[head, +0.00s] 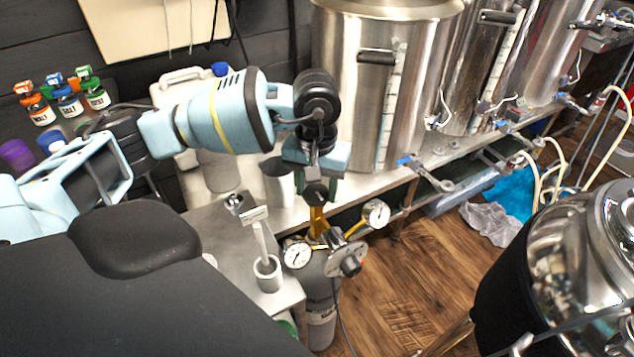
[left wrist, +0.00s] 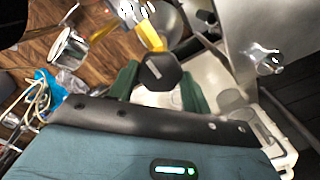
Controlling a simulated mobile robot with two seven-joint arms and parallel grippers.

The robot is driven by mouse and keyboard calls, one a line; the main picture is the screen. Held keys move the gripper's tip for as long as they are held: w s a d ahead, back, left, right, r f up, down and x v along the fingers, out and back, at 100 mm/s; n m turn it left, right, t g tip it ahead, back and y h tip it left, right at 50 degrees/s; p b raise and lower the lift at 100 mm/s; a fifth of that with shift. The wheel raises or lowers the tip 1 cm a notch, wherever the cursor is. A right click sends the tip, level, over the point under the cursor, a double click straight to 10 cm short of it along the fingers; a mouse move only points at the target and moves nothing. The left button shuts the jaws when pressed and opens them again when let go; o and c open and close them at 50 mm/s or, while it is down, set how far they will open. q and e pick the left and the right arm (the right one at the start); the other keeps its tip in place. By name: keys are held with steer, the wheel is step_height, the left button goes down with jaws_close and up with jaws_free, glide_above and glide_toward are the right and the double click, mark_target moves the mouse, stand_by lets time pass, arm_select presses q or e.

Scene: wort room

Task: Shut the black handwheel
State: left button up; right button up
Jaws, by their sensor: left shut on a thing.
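The black handwheel (head: 316,194) sits on top of a yellow brass valve body (head: 318,222) above a grey gas cylinder (head: 320,325). My left gripper (head: 315,180) reaches it from above and is shut on it. In the left wrist view, the handwheel (left wrist: 160,71) is a dark many-sided knob between the green fingers of the left gripper (left wrist: 158,88). The yellow valve body (left wrist: 150,36) shows behind it. My right gripper is in neither view.
Two round gauges, left (head: 297,254) and right (head: 376,213), flank a metal regulator (head: 344,257). A steel kettle (head: 350,90) stands close behind on the bench. A grey cup (head: 279,182) and a white-handled tool in a holder (head: 267,273) are to the left.

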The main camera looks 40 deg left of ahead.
mark_target(317, 191)
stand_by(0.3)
arm_select(q)
steer(key=o, duration=0.9)
steer(key=shift+o, duration=0.2)
step_height(317, 191, up, 8)
steer(key=shift+f, duration=0.1)
